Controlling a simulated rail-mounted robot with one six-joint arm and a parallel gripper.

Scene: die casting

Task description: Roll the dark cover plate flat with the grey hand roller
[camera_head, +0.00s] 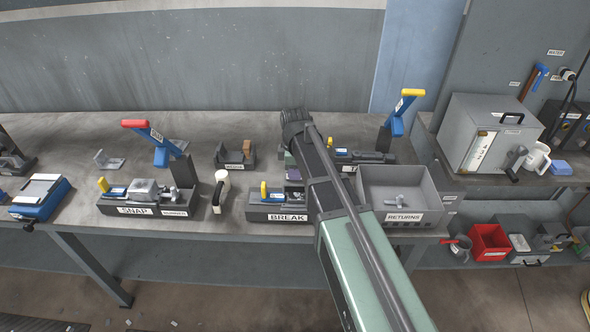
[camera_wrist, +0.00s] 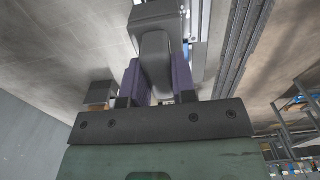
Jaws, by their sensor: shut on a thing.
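In the wrist view my gripper (camera_wrist: 157,76) has its two purple fingers closed on the sides of a dark grey rounded handle (camera_wrist: 156,52). A wider grey block-like part (camera_wrist: 160,16) lies beyond the handle; this looks like the hand roller, though its rolling face is hidden. My arm covers most of that spot. I cannot make out the dark cover plate for certain in either view.
The RETURNS bin (camera_head: 403,217) is to the right. Bare bench (camera_head: 70,135) lies at back left.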

